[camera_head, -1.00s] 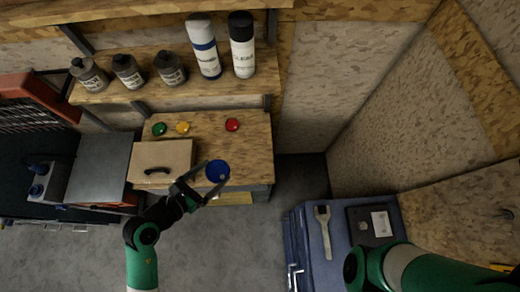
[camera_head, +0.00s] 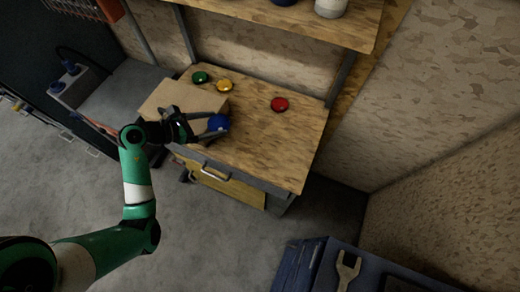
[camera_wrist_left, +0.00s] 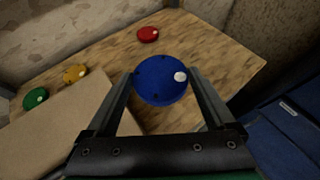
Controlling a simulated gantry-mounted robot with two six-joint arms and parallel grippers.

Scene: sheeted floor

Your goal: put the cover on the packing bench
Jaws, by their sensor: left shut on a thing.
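The blue round cover (camera_head: 218,122) is held between the two fingers of my left gripper (camera_head: 222,123), over the front part of the wooden packing bench (camera_head: 260,140). In the left wrist view the cover (camera_wrist_left: 162,82) shows a white spot on its right side, with the fingers (camera_wrist_left: 163,85) on either side of it. The bench top shows behind and below it; I cannot tell whether the cover touches the wood. Green (camera_head: 201,77), yellow (camera_head: 224,86) and red (camera_head: 279,104) round covers lie toward the back of the bench. My right gripper is not in view.
A brown box (camera_head: 180,97) stands on the bench's left part, close beside my left gripper. A shelf (camera_head: 300,25) hangs above the back. The bench's right half is mostly clear. A blue case (camera_head: 300,265) with a wrench stands on the floor at front right.

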